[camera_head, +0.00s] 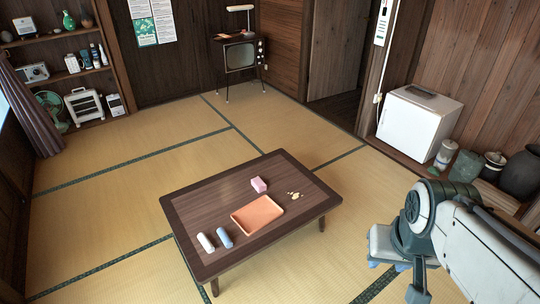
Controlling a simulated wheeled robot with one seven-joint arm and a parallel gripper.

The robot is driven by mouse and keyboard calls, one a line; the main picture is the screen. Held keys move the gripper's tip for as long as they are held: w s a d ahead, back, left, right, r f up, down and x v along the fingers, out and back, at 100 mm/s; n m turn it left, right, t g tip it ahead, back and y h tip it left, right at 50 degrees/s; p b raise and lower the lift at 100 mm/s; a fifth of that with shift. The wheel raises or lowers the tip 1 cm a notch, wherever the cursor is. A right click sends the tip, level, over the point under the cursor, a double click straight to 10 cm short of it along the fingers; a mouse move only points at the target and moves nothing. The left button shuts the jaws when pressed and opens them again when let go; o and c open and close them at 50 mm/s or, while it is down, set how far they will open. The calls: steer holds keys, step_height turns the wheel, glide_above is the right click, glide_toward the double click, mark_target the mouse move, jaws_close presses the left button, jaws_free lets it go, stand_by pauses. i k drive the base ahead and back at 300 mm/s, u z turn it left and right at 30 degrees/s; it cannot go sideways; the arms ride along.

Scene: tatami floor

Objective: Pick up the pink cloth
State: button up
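A small pink folded block (259,185), which looks like the pink cloth, lies on the low dark wooden table (190,207). It sits just behind a salmon-orange tray (246,220) and apart from it. My arm comes in from the right edge, and my gripper (408,280) hangs low at the lower right, off the table's right side and well away from the pink cloth. Its fingertips are not clear, so I cannot tell whether it is open or shut. Nothing covers the pink cloth.
A white roll (205,242) and a blue roll (224,238) lie at the table's front left. Small pale yellow bits (294,195) lie right of the pink cloth. A white fridge (415,118) and several jars stand at the right. Tatami around the table is largely clear.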

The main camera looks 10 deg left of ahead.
mark_target(258, 182)
steer(key=u, duration=0.35)
steer(key=i, duration=1.9)
steer(key=u, duration=0.85)
steer(key=i, duration=0.85)
steer(key=u, duration=0.2)
